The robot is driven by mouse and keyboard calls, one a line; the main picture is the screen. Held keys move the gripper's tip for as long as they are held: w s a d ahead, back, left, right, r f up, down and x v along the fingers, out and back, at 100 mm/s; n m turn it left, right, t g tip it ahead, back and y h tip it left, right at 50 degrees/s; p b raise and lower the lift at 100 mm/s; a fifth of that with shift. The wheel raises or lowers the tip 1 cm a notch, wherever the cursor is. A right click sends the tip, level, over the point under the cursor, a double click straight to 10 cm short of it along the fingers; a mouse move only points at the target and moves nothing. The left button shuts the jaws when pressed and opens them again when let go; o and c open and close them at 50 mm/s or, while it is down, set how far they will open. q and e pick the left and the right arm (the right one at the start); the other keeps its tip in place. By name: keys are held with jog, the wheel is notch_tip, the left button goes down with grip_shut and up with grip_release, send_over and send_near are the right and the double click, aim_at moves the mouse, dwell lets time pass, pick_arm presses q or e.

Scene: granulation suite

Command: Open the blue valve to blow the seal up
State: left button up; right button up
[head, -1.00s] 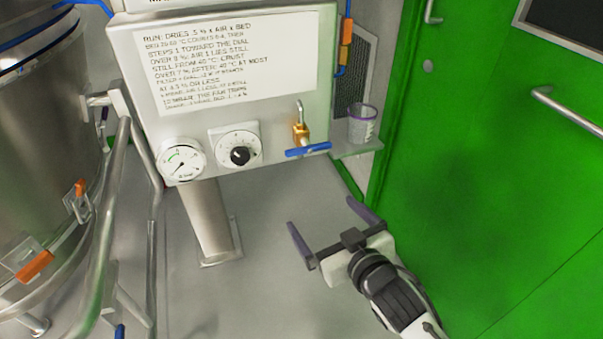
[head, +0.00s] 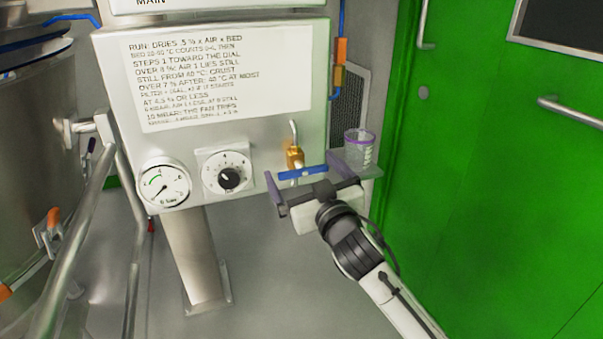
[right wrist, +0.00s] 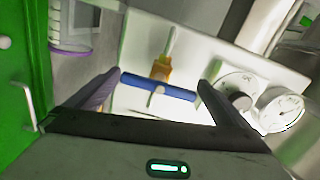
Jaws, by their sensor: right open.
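The blue valve handle (head: 302,172) sits crosswise on a brass fitting (head: 294,155) at the lower right of the control panel. In the right wrist view the blue handle (right wrist: 158,87) lies between the fingertips, apart from or barely near them; contact cannot be told. My right gripper (head: 303,175) is open, with one finger at each end of the handle; it also shows in the right wrist view (right wrist: 160,90). The round pressure gauge (head: 163,187) is left of the valve, its needle pointing to the lower left. My left gripper is not in view.
A black-knobbed dial (head: 228,175) sits between gauge and valve. A clear purple-rimmed cup (head: 360,148) stands on a small shelf close to my right finger. A panel with a printed notice (head: 215,75) is above. A green door (head: 480,200) is right, a steel vessel (head: 35,170) left.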

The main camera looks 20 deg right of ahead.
jog(key=shift+w, duration=0.6)
jog(key=c, duration=0.9)
